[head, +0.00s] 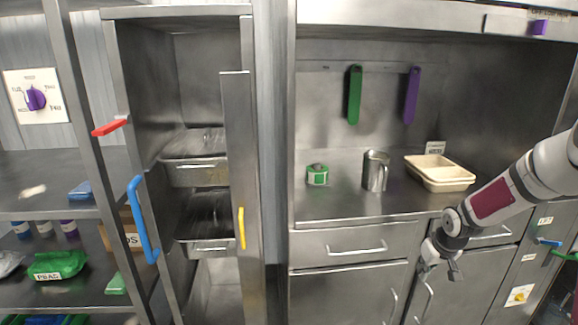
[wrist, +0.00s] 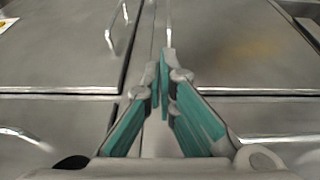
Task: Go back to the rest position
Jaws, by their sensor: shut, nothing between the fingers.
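My gripper (head: 440,268) hangs in front of the steel drawer and door fronts at the lower right of the head view, below the counter edge. My arm reaches in from the right edge. In the wrist view, the teal-padded fingers of my gripper (wrist: 162,75) are together with nothing between them. Behind them are metal cabinet fronts with bar handles. I cannot tell how far the fingertips are from these fronts.
Cream trays (head: 440,172), a metal jug (head: 375,171) and a green roll (head: 317,174) stand on the steel counter (head: 340,204). A tall open cabinet (head: 240,130) stands left of it. Shelves with a green peas bag (head: 57,265) are at far left.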

